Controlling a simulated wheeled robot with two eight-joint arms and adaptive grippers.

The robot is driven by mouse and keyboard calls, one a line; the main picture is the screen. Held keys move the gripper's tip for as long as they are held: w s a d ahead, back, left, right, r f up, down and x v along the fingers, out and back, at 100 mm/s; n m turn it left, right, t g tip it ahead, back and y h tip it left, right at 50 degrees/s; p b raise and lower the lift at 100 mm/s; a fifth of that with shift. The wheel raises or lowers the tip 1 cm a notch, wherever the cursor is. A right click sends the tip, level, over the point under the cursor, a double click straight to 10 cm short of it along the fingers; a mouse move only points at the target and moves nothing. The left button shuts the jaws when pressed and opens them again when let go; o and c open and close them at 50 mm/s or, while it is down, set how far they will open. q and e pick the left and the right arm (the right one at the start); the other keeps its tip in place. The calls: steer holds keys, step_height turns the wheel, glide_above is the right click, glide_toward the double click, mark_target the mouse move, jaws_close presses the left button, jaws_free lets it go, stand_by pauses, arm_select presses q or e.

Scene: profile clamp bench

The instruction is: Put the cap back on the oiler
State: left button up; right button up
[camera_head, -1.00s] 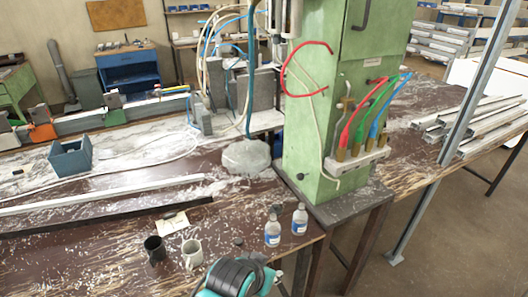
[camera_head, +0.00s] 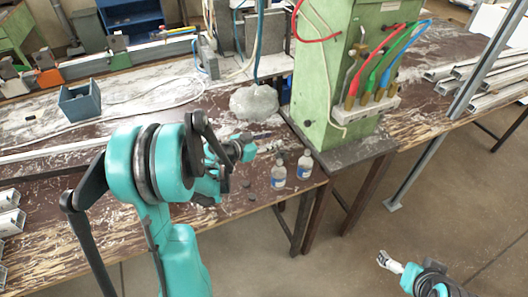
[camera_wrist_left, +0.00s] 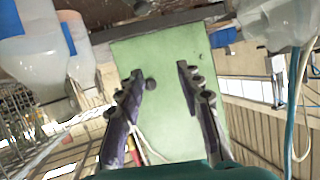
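Two clear bottles with blue labels stand upright near the table's front edge, the left bottle (camera_head: 278,172) and the right bottle (camera_head: 304,164). I cannot tell which is the oiler. Both bottles also show upside down at the upper left of the left wrist view (camera_wrist_left: 28,50). Small dark round pieces (camera_head: 247,184) lie on the table left of the bottles; one may be the cap. My left gripper (camera_head: 274,146) is above and behind the left bottle, with open, empty fingers in the left wrist view (camera_wrist_left: 166,88). My right gripper (camera_head: 382,259) is open and empty, off the table over the floor.
A green machine column (camera_head: 335,75) stands right behind the bottles. A grey lump (camera_head: 254,102) hangs or rests below a blue hose. A blue-grey open box (camera_head: 80,102) stands at the left. My left arm covers the table's front middle.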

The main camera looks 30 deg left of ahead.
arm_select(q)
steer(key=g, duration=0.2)
glide_toward(281, 151)
steer(key=shift+f, duration=0.3)
steer(key=shift+b+x, duration=0.8)
steer(key=shift+x, duration=2.05)
steer(key=shift+b+x, duration=1)
steer(key=shift+x, duration=1.1)
steer(key=shift+d, duration=0.1)
steer(key=shift+c, duration=0.5)
steer(key=shift+r, duration=0.1)
jaws_close()
steer(key=shift+r+p, duration=1.95)
steer(key=shift+r, duration=1.05)
